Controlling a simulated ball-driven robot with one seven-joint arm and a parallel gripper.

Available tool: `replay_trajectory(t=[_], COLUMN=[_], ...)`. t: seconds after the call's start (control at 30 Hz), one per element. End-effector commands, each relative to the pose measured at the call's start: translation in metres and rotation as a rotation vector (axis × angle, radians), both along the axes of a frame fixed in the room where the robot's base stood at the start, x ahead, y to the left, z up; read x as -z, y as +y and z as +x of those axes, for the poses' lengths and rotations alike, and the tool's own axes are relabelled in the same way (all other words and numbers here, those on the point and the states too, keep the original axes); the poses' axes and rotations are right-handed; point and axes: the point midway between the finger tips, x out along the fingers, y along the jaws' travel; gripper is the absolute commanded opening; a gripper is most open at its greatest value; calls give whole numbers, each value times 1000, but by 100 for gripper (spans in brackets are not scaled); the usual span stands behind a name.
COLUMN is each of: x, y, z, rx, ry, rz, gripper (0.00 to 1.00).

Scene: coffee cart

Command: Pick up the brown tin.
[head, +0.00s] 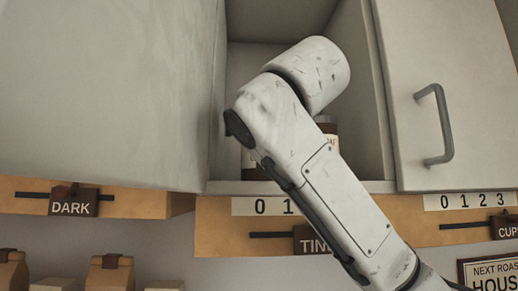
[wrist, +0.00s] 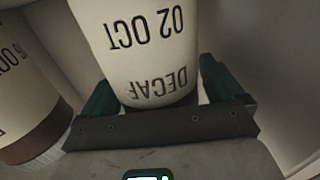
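In the wrist view a cream tin (wrist: 145,50) with upside-down text "DECAF" and "02 OCT" stands between the two dark green fingers of my gripper (wrist: 160,90). The fingers are close to its sides; whether they press on it I cannot tell. Its end nearest the gripper is mostly hidden. A second cream tin with a brown band (wrist: 36,140) is at the left, outside the fingers. In the head view a brown-topped tin (head: 326,125) shows past my arm in the open cabinet. My gripper is hidden there behind my arm.
The cabinet compartment has close side walls and a shelf edge (head: 370,187). A door with a grey handle (head: 435,125) is at right, and a large pale panel (head: 105,90) at left. Below are wooden label rails (head: 215,215) and several brown-topped packages (head: 110,270).

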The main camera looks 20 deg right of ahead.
Motion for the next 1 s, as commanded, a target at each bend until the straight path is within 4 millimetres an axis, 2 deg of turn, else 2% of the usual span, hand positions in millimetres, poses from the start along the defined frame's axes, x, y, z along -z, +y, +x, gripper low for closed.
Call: replay_trajectory(t=[0.07,0.63,1.0], x=[0,0,-5], y=[0,0,0], z=[0,0,-1], rx=[0,0,-1], ry=[0,-1,-2], rz=[0,0,1], gripper=[86,32,31])
